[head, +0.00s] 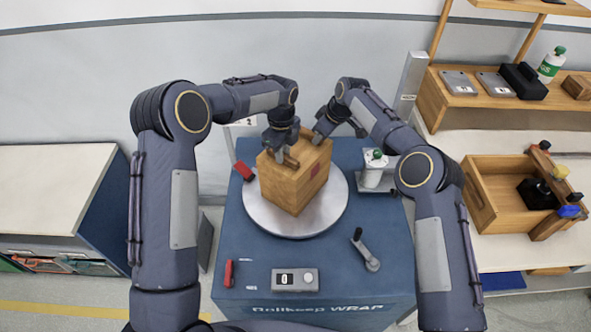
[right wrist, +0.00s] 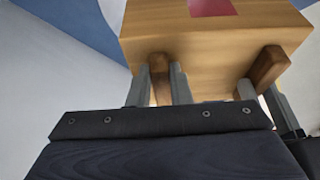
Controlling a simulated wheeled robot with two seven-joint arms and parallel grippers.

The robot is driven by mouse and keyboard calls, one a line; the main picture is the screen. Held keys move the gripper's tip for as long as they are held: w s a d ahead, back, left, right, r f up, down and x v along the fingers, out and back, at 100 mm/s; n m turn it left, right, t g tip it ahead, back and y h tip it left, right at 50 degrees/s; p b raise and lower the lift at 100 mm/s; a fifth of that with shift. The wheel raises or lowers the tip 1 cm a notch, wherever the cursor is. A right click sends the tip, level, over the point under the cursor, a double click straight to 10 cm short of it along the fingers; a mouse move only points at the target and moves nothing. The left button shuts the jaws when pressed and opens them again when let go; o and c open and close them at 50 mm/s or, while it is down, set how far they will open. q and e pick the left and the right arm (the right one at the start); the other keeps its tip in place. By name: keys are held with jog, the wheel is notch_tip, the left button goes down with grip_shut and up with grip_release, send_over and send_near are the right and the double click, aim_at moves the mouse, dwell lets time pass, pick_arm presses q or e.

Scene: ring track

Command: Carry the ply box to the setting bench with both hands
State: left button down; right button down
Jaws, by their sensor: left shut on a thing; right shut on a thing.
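The ply box (head: 290,185), pale wood with a red patch, is over the round grey turntable (head: 262,213) on the blue stand; I cannot tell whether it touches it. My left gripper (head: 287,156) is shut on the box's near wooden handle. My right gripper (head: 318,137) is shut on the other handle, which is mostly hidden in the head view. In the right wrist view the box (right wrist: 210,45) shows its red patch, and the right gripper's fingers (right wrist: 162,84) straddle one handle. Which bench is the setting bench is not marked in view.
The blue stand (head: 238,262) carries a control box (head: 295,280), a crank (head: 366,250) and a green-topped white dispenser (head: 373,170). A white-topped bench (head: 50,185) stands left. The right bench carries an open wooden tray (head: 480,205) and a shelf (head: 470,112). Floor shows at lower left.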

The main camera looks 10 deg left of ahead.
pick_arm(q)
jog(key=shift+r, duration=0.15)
pick_arm(e)
jog(key=shift+w+r, duration=0.1)
jog(key=shift+r, duration=0.05)
dwell(0.6)
